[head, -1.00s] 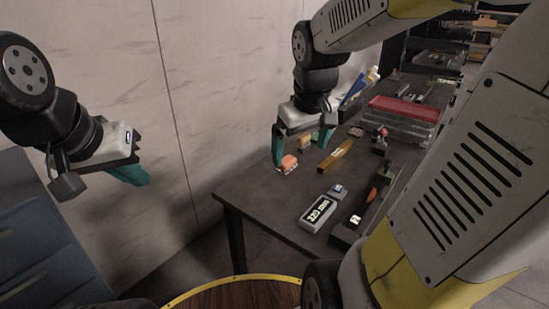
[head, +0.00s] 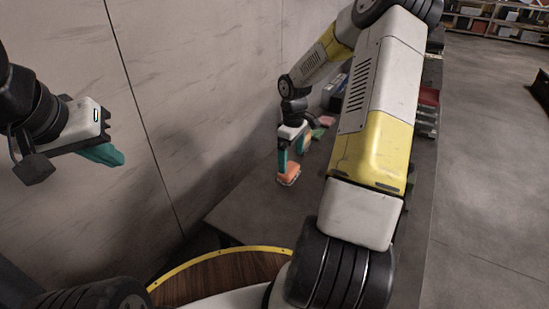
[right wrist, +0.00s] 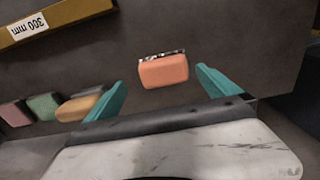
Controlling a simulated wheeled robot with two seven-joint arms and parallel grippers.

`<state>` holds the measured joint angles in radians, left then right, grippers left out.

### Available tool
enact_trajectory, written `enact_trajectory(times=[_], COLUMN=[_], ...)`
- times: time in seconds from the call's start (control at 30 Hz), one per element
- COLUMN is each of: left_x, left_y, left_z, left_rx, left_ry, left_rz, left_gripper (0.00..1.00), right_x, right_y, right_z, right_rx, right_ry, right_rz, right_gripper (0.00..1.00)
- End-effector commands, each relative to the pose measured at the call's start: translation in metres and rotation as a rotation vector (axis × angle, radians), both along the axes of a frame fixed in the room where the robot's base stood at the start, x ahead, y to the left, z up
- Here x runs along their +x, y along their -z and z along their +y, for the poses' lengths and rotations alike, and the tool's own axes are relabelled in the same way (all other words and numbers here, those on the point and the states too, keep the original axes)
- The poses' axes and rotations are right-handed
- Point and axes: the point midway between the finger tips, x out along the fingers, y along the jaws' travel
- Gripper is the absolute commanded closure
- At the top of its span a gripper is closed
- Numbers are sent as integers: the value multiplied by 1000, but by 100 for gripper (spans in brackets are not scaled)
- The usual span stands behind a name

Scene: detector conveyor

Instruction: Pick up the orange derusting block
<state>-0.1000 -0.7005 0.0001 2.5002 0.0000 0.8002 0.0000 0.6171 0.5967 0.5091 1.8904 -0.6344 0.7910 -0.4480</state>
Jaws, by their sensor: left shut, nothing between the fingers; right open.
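The orange derusting block (head: 289,176) lies on the dark table near its left edge. In the right wrist view the block (right wrist: 164,72) looks salmon-orange, with a patterned strip along its far side. My right gripper (head: 293,160) is open over it. In the wrist view the block lies between the lines of the two teal fingers, just ahead of the tips, with a gap on each side. Contact with the fingers is not visible. My left gripper (head: 102,154) is shut and empty, far left and away from the table.
A tan-orange block (right wrist: 78,107), a green block (right wrist: 43,107) and a pink block (right wrist: 15,114) stand in a row left of the fingers.

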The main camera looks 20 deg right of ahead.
Motion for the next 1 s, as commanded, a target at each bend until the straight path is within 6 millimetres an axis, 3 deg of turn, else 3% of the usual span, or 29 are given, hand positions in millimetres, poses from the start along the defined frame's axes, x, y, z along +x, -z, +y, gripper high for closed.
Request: enact_trajectory(times=[0.3, 0.63, 0.9, 0.97, 1.0], left_x=[0, 0, 0, 0, 0], left_y=[0, 0, 0, 0, 0], left_z=[0, 0, 0, 0, 0], left_rx=[0, 0, 0, 0, 0], left_ry=[0, 0, 0, 0, 0], left_rz=[0, 0, 0, 0, 0], left_gripper=[100, 100, 100, 100, 100], right_x=[0, 1, 0, 0, 1], right_y=[44, 51, 51, 51, 51], right_z=[8, 8, 8, 8, 8], right_rx=[2, 1, 1, 0, 1], right_ry=[1, 1, 1, 2, 1], right_rz=[3, -1, -1, 0, -1], right_gripper=[0, 0, 53, 65, 66])
